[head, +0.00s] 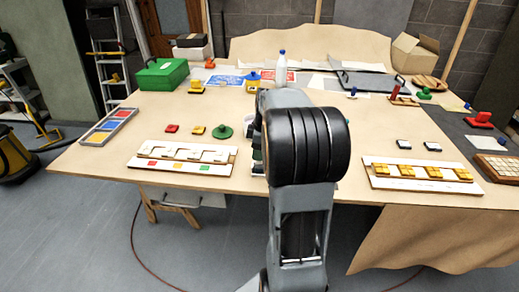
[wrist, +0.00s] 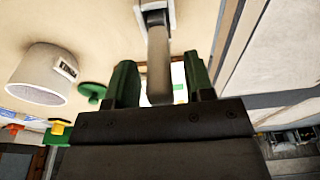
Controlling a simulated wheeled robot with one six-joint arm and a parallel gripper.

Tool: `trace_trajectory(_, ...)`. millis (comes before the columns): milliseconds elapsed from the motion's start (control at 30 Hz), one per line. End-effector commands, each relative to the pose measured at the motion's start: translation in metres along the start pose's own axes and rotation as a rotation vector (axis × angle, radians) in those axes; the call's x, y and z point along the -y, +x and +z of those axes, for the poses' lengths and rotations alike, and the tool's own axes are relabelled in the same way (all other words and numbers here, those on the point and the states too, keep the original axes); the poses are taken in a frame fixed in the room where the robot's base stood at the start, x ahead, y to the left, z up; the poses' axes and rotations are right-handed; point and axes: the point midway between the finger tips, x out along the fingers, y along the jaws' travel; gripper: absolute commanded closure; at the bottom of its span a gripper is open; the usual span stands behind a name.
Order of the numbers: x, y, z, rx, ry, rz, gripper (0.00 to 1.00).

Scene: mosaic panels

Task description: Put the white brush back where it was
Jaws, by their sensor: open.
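In the wrist view my gripper (wrist: 159,62) is open, with one green finger on each side of a grey-tan handle (wrist: 158,45).
A white cylinder (wrist: 42,72) with a label stands left of the gripper in the wrist view. In the head view, panels with slots lie at left (head: 181,157) and right (head: 420,174). A green box (head: 162,74) and a white bottle (head: 281,68) stand farther back.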

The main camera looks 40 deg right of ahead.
Motion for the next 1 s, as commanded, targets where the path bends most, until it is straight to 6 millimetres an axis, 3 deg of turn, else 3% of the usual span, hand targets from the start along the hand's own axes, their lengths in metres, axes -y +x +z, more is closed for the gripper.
trace_trajectory(167, -0.001, -0.010, -0.001, -0.001, 0.000, 0.003, 0.52)
trace_trajectory(700, -0.001, -0.104, -0.001, 0.000, 0.001, 0.003, 0.52)
trace_trajectory(867, 0.001, -0.118, -0.002, 0.000, 0.004, 0.002, 0.52)
trace_trajectory(1000, 0.025, -0.116, -0.022, 0.008, 0.075, 0.022, 0.52)
